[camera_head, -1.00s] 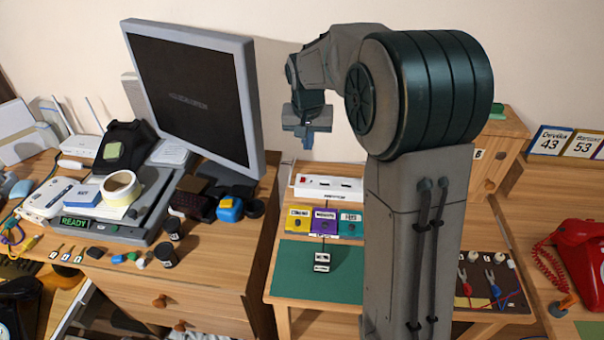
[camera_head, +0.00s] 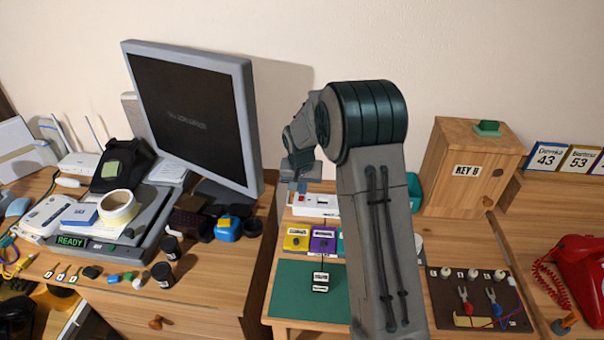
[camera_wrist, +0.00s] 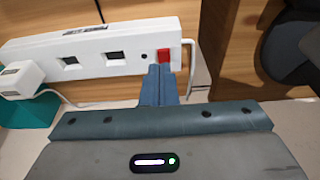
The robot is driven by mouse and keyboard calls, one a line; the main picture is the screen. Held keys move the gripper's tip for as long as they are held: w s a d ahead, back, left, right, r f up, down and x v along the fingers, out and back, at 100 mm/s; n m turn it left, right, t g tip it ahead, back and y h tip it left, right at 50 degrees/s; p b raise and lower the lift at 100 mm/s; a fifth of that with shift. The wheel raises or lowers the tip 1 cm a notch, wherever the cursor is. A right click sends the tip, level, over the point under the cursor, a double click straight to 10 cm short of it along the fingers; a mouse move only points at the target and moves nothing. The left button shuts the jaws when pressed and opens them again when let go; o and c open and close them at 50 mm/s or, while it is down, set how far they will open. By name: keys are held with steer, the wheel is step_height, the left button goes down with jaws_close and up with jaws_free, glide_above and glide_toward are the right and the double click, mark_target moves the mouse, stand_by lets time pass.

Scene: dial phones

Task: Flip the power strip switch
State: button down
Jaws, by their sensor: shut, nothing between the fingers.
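The white power strip (camera_head: 322,210) lies along the back of the middle desk, partly hidden behind my arm. Its red switch (camera_head: 301,198) is at the strip's left end in the head view. In the wrist view the strip (camera_wrist: 88,55) crosses the top, with the red switch (camera_wrist: 164,56) at its right end. My gripper (camera_wrist: 158,68) is shut and empty, its fingertips right at the near edge of the red switch. I cannot tell whether they touch it. In the head view my gripper (camera_head: 298,187) is just above the switch end.
A white plug (camera_wrist: 20,82) sits at the strip's other end. Yellow (camera_head: 297,238) and purple (camera_head: 323,240) boxes stand in front of the strip, before a green mat (camera_head: 290,290). A monitor (camera_head: 190,115) stands left; a wooden key box (camera_head: 460,175) stands right.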

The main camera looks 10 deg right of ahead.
mark_target(301, 198)
steer(key=shift+s+f, duration=0.2)
steer(key=shift+f, duration=0.9)
